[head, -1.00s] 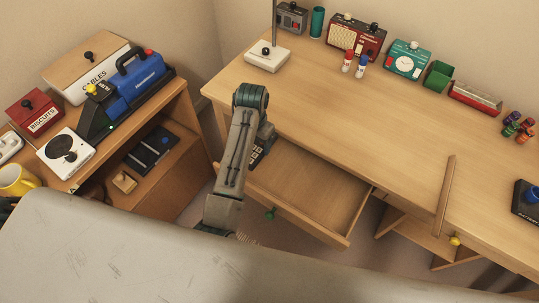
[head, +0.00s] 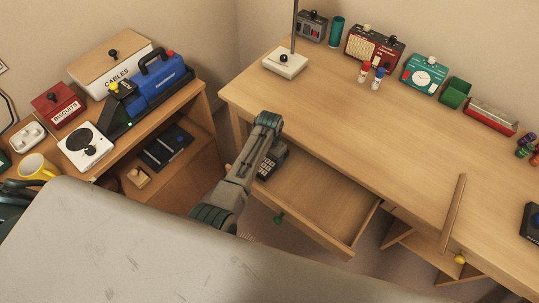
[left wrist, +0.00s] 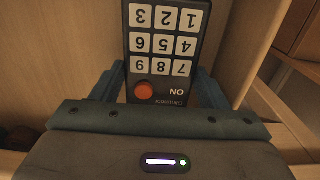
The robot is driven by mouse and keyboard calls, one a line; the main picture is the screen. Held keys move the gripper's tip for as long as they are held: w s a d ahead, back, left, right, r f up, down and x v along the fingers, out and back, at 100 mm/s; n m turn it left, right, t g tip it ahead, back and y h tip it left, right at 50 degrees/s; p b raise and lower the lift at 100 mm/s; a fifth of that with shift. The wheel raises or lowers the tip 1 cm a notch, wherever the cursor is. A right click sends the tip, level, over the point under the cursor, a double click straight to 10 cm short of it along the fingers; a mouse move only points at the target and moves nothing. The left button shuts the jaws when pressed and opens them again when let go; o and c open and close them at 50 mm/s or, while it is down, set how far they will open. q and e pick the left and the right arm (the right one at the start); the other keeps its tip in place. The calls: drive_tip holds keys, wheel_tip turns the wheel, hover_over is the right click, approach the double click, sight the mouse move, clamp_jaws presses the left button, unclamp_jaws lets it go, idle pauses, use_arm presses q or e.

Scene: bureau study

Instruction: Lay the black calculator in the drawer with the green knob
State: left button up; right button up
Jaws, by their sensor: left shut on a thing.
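The black calculator (head: 267,167) hangs from my left gripper (head: 272,151) at the left end of the open drawer (head: 325,208), which has a green knob (head: 279,218) on its front. In the left wrist view the calculator (left wrist: 166,45) shows white number keys and an orange button, between the two fingers of my left gripper (left wrist: 160,82), which is shut on it. Whether the calculator touches the drawer floor I cannot tell. The rest of the drawer looks empty. My right gripper is not in view.
The desk (head: 350,130) stands above the drawer. A low shelf unit (head: 190,105) with several objects stands left.

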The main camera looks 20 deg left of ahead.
sight(269, 159)
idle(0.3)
use_arm(q)
drive_tip(key=o, duration=1.2)
drive_tip(key=shift+f, duration=0.1)
drive_tip(key=shift+c, duration=0.2)
wheel_tip(269, 159, up, 12)
drive_tip(key=shift+r+b, duration=0.2)
drive_tip(key=shift+b, duration=0.25)
